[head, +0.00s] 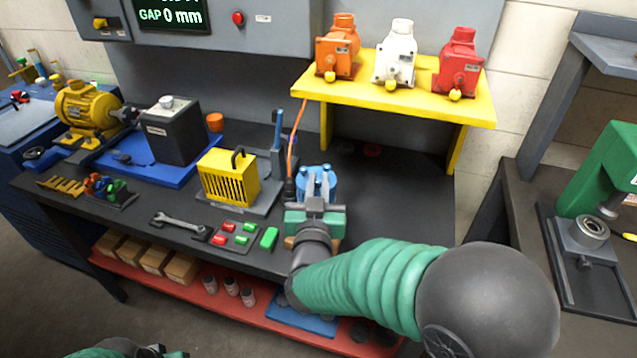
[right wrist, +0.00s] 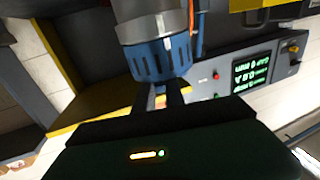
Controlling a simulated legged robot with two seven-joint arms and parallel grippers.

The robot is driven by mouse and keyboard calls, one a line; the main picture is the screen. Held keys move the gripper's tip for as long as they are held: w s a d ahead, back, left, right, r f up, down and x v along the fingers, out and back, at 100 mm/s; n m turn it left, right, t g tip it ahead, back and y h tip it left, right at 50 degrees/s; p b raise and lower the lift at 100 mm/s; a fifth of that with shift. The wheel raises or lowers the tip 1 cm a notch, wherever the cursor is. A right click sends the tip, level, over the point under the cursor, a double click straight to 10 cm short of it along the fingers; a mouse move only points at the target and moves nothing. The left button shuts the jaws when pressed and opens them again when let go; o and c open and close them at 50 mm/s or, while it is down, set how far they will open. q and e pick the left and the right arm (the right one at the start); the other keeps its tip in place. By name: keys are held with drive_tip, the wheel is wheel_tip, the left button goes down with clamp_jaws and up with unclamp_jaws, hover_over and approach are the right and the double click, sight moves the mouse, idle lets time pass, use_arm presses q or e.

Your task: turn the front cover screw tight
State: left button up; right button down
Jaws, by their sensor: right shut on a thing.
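My right gripper (head: 316,200) is over the bench, right of the yellow slotted block. It is shut on a blue ribbed round piece (head: 316,178). In the right wrist view the fingers (right wrist: 165,98) meet that blue ribbed piece (right wrist: 160,62), and a grey cylinder (right wrist: 145,28) continues from it. The contact is partly hidden in the head view. A dark box (head: 172,133) with a pale knob (head: 166,102) on top stands beside a yellow motor (head: 85,108). I cannot pick out the front cover screw with certainty. Only part of my left gripper (head: 150,351) shows at the bottom edge.
A yellow slotted block (head: 228,178), a wrench (head: 180,225) and red and green pieces lie on the bench. A display (head: 172,14) reads GAP 0 mm. The bench right of my right gripper is clear.

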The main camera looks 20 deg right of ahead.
drive_tip(key=m+g+h+p, duration=0.1)
drive_tip(key=h, duration=0.1)
drive_tip(key=m+g+h+p, duration=0.1)
drive_tip(key=m+h, duration=0.1)
drive_tip(key=m+g+h+p, duration=0.1)
drive_tip(key=h, duration=0.1)
drive_tip(key=shift+r+m+g, duration=0.25)
drive_tip(key=shift+m+g, duration=0.05)
drive_tip(key=shift+g, duration=0.1)
drive_tip(key=m+g+h+p, duration=0.2)
drive_tip(key=g, duration=0.1)
drive_tip(key=shift+m+h, duration=0.4)
drive_tip(key=m+g+h, duration=0.1)
drive_tip(key=g, duration=0.1)
drive_tip(key=m+g+h+p, duration=0.1)
drive_tip(key=g, duration=0.1)
drive_tip(key=shift+f+m, duration=0.2)
drive_tip(key=shift+m, duration=0.1)
drive_tip(key=shift+m+g+h, duration=0.5)
drive_tip(key=shift+m+g, duration=1.1)
drive_tip(key=shift+g, duration=1.2)
drive_tip(key=c, duration=1.4)
unclamp_jaws()
drive_tip(key=shift+d+f, duration=0.1)
drive_tip(key=shift+d, duration=0.15)
